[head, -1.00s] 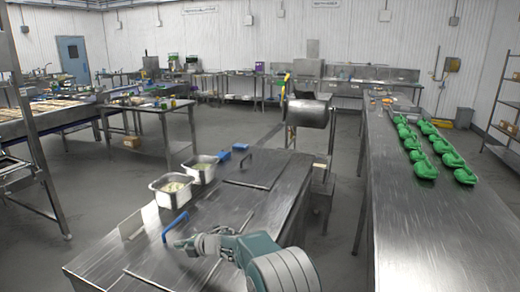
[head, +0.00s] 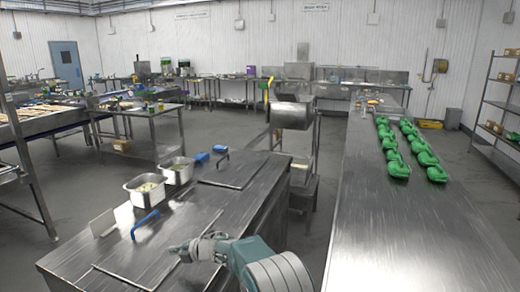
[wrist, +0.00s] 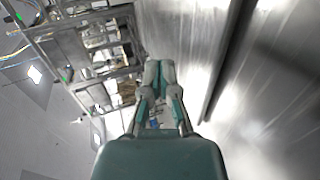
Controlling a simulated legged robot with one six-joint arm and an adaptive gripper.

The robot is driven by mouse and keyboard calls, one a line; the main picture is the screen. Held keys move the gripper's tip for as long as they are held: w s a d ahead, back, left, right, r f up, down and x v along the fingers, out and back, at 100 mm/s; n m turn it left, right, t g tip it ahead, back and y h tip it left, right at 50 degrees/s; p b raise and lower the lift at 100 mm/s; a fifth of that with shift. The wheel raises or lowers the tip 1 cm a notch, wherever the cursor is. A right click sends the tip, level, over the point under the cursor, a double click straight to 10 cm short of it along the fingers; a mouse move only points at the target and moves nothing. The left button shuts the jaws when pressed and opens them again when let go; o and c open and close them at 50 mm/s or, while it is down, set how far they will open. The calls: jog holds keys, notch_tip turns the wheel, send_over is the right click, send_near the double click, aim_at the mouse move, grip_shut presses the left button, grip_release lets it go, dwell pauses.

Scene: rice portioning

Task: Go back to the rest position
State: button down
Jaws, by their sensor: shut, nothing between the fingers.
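My gripper (head: 183,250) is shut and empty in the head view, at the end of my teal and grey arm above the front of the near steel counter (head: 185,225). It points to the left. In the wrist view my gripper (wrist: 159,68) shows its two fingers together with nothing between them. No object is held.
Two steel pans (head: 146,190) and (head: 178,170) with food stand on the counter's left side. A blue handle (head: 145,223) lies nearer. Grey floor lies left.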

jog(key=w+d+r+m+t+h, duration=0.2)
jog(key=d+r+m+t+h, duration=0.45)
jog(key=d+r+m, duration=0.8)
jog(key=s+d+r+m+t+h, duration=0.1)
jog(key=s+d+r+h, duration=0.2)
jog(key=d, duration=0.4)
jog(key=s+d+r+m+t+h, duration=0.1)
jog(key=s+d+r, duration=0.1)
jog(key=d+r, duration=0.35)
jog(key=s+d+m+g+h, duration=0.35)
jog(key=s+d+m, duration=0.55)
jog(key=s+d, duration=0.55)
jog(key=s+f+m+g, duration=0.2)
jog(key=s+f+m, duration=0.1)
jog(key=s, duration=0.8)
jog(key=s+f+m+g, duration=0.2)
jog(key=s+f+m, duration=0.1)
jog(key=s, duration=0.9)
jog(key=shift+s+d+f+y, duration=0.15)
jog(key=shift+d+f+y, duration=0.25)
jog(key=shift+f, duration=0.2)
jog(key=shift+m, duration=0.25)
